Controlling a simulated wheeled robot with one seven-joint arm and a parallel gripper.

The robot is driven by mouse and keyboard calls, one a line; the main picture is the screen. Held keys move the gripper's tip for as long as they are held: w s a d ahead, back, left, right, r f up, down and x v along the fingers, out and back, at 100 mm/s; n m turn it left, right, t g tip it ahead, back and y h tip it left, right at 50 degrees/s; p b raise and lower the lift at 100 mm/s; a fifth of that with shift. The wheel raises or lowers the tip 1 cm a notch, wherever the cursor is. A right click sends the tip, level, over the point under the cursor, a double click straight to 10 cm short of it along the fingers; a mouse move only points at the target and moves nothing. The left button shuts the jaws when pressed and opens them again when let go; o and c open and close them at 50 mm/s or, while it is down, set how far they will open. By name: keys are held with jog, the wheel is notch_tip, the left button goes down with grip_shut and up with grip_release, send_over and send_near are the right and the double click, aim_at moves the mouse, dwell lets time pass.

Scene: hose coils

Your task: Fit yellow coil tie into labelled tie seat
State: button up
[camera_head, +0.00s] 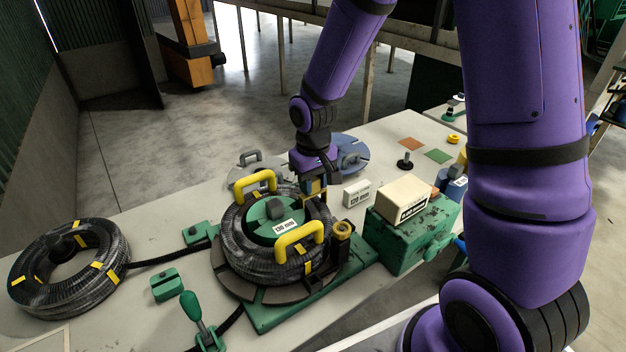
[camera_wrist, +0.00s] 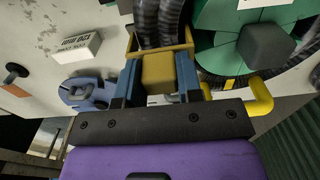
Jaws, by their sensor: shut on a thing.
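My gripper (camera_head: 316,188) is above the far right rim of the black hose coil (camera_head: 262,262) on the turntable. In the wrist view its two blue fingers (camera_wrist: 158,88) are shut on the yellow coil tie (camera_wrist: 158,72). The tie's yellow frame spans the black hose strands (camera_wrist: 158,22) there; whether it is fully pressed on cannot be told. The green hub (camera_head: 272,222) inside the coil carries a white label reading about "130 mm". The labelled tie seat cannot be made out for certain; my fingers hide part of that rim.
Two yellow handles (camera_head: 300,240) rise beside the hub. A green box (camera_head: 412,240) with a labelled cream block (camera_head: 404,198) and a small white labelled block (camera_head: 357,193) stand to the right. Another hose coil (camera_head: 68,268) lies at left. A blue disc (camera_head: 345,152) lies behind my gripper.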

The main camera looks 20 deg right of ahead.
jog(key=shift+f, duration=1.25)
dwell(0.4)
jog(key=o, duration=1.1)
jog(key=shift+r, duration=2.25)
notch_tip(320, 180, up, 11)
jog(key=shift+f, duration=0.1)
